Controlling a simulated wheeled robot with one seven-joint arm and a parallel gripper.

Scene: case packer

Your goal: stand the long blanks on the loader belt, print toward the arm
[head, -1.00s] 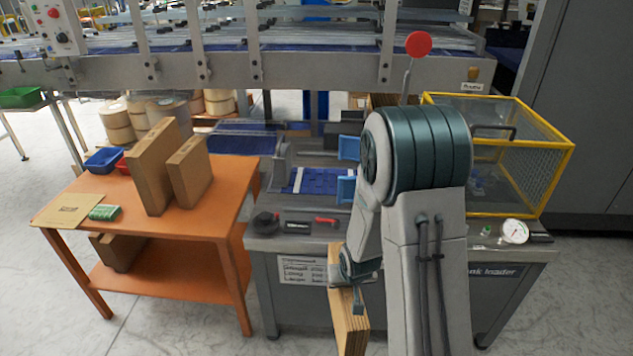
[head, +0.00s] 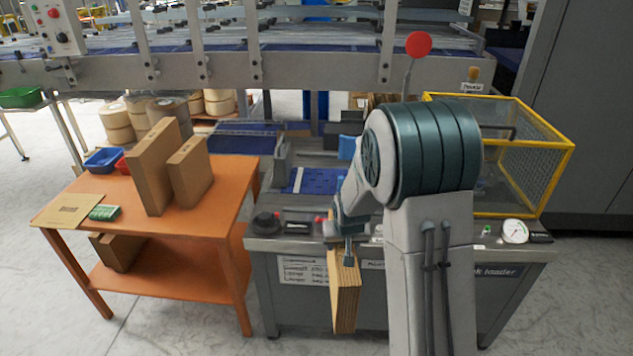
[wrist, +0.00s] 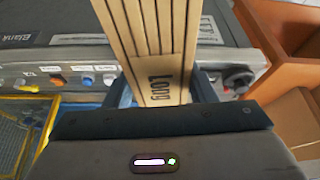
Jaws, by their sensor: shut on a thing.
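My gripper (head: 348,248) is shut on a stack of long brown blanks (head: 345,298), which hangs below it in front of the loader. In the wrist view the stack (wrist: 145,30) sits between the two fingers (wrist: 164,92). Its layered edges show, and a panel printed "LONG" faces the wrist camera, upside down in the picture. The blue loader belt (head: 318,181), with a white stripe, lies behind and above the stack in the head view. My arm hides the belt's right part. No blanks show on its visible part.
An orange table (head: 215,218) at left bears a tall brown pack (head: 152,172), a smaller one (head: 190,172), a blue bin (head: 103,160) and a green item (head: 104,213). A yellow-framed guard (head: 572,147) stands right of the belt. A black knob (head: 265,223) sits on the loader's front ledge.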

